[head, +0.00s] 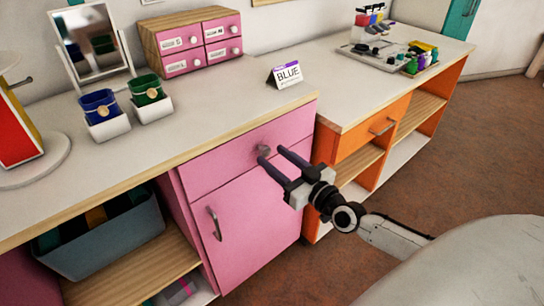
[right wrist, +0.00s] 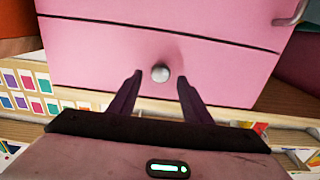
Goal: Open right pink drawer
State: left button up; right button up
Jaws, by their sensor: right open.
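The right pink drawer (head: 240,158) is shut, flush in the cabinet under the counter. Its round grey knob (head: 264,151) sits near the middle of its front. My right gripper (head: 271,159) is open in front of the drawer, with its fingertips close to the knob. In the right wrist view the knob (right wrist: 160,73) shows between the two spread fingers (right wrist: 160,83), with a gap on each side. The fingers do not grip it. My left gripper is in neither view.
A pink door (head: 250,215) with a bar handle (head: 215,224) is below the drawer. An orange cabinet (head: 372,130) stands to the right.

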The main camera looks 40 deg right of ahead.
jog(key=shift+w+a, duration=0.1)
jog(key=shift+w, duration=0.8)
grip_shut()
jog(key=shift+s, duration=0.1)
